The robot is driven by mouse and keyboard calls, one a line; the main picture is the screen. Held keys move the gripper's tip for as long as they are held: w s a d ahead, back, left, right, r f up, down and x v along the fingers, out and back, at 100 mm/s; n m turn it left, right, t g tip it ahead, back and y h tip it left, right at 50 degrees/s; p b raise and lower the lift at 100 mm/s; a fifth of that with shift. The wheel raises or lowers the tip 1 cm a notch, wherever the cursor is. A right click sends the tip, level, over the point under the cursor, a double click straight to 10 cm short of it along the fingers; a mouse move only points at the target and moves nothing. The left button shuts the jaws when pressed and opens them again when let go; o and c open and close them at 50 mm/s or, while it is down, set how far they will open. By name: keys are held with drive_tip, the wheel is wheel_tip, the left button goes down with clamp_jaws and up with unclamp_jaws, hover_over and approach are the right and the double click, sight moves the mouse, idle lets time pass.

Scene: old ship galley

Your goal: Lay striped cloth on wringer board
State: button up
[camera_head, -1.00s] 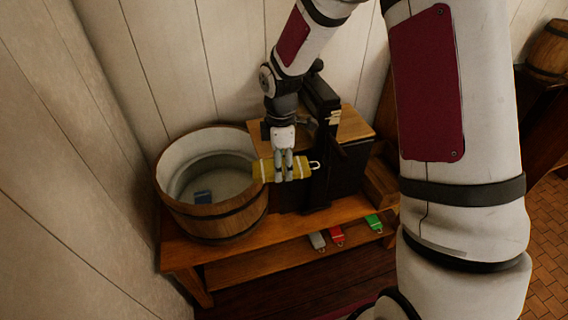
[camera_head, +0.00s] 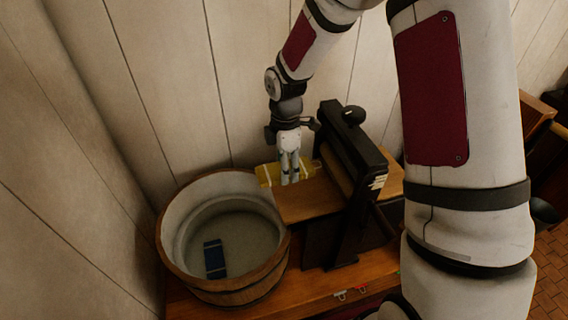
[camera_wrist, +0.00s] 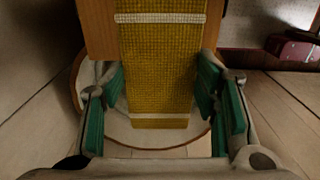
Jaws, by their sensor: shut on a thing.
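The yellow cloth with pale stripes (camera_head: 268,176) is held by my gripper (camera_head: 289,178), whose fingers are shut on it. In the wrist view the cloth (camera_wrist: 158,75) runs lengthwise between the green-padded fingers (camera_wrist: 160,100). The wringer's wooden board (camera_head: 300,206) juts left from the dark wringer frame (camera_head: 345,165) toward the tub. The cloth is at the board's far left edge and partly overlaps the board (camera_wrist: 98,30) in the wrist view. I cannot tell whether they touch.
A round wooden tub (camera_head: 236,291) with a dark blue item (camera_head: 214,259) inside stands left of the board. Both stand on a wooden bench (camera_head: 305,290). The plank wall (camera_head: 190,90) is close behind. Small tagged items show below the bench's front edge.

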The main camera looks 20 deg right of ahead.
sight(299, 192)
drive_tip(key=shift+d+f+b, duration=0.35)
drive_tip(key=shift+d+f, duration=0.35)
drive_tip(key=shift+f, duration=0.75)
drive_tip(key=shift+d+f+b, duration=0.35)
drive_tip(key=shift+d+f, duration=0.4)
drive_tip(key=shift+f, duration=0.7)
drive_tip(key=shift+d+f+b, duration=0.35)
drive_tip(key=shift+d+f, duration=0.35)
drive_tip(key=shift+f, duration=0.75)
drive_tip(key=o, duration=1.3)
drive_tip(key=shift+c, duration=0.2)
